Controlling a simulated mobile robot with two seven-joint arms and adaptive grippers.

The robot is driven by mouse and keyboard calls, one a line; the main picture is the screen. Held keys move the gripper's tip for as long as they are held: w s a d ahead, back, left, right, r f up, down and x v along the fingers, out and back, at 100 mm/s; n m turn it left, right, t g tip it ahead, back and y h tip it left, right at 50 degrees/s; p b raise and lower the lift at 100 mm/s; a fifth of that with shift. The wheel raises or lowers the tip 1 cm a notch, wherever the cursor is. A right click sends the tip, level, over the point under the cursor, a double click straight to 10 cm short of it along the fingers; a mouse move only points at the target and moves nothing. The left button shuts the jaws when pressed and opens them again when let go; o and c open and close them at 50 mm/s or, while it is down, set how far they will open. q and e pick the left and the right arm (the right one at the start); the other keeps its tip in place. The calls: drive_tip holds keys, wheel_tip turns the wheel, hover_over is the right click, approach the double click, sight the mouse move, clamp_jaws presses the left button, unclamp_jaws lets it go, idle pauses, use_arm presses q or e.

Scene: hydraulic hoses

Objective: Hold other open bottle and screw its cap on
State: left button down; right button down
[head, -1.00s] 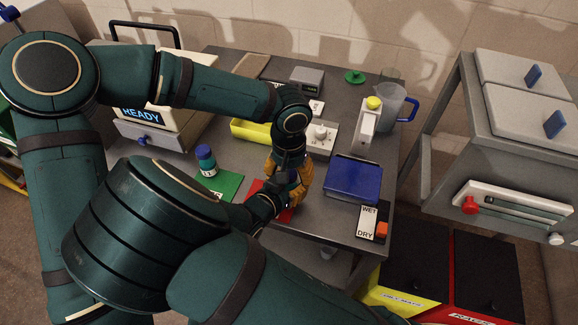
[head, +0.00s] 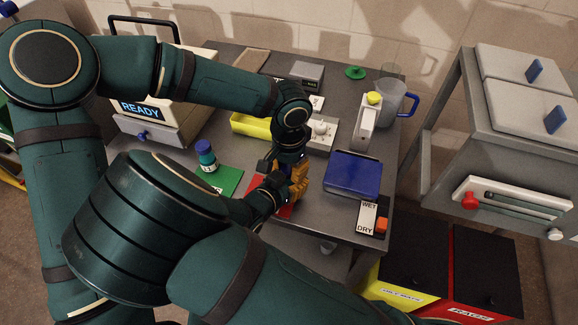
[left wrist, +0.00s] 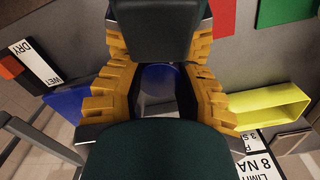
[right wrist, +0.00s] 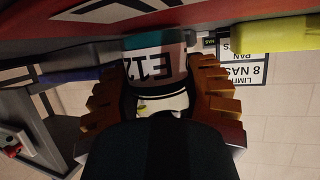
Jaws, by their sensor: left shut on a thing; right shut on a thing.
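My left gripper (head: 292,180) points down over the red mat (head: 285,211). In the left wrist view its orange fingers close on a blue cap (left wrist: 158,76). My right gripper (right wrist: 160,95) is shut on a bottle (right wrist: 152,66) with a white label and a teal band. In the head view the right gripper (head: 270,190) sits just below the left one, and the hands hide most of the bottle. I cannot tell how far the cap is seated on it. Another bottle (head: 207,158) with a blue cap stands upright on the green mat (head: 228,180).
A blue tray (head: 352,176), a WET/DRY card (head: 367,217) and a red-orange block (head: 382,226) lie right of the hands. A yellow bin (head: 250,127) and a grey device (head: 320,131) stand behind. A jug (head: 389,103) is at the back right.

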use_arm(q)
drive_tip(key=m, duration=0.4)
drive_tip(key=shift+m, duration=0.4)
drive_tip(key=c, duration=0.7)
unclamp_jaws()
drive_tip(key=shift+o, duration=0.2)
drive_tip(key=shift+r, duration=2.25)
drive_tip(key=o, duration=0.6)
drive_tip(key=shift+o, duration=0.2)
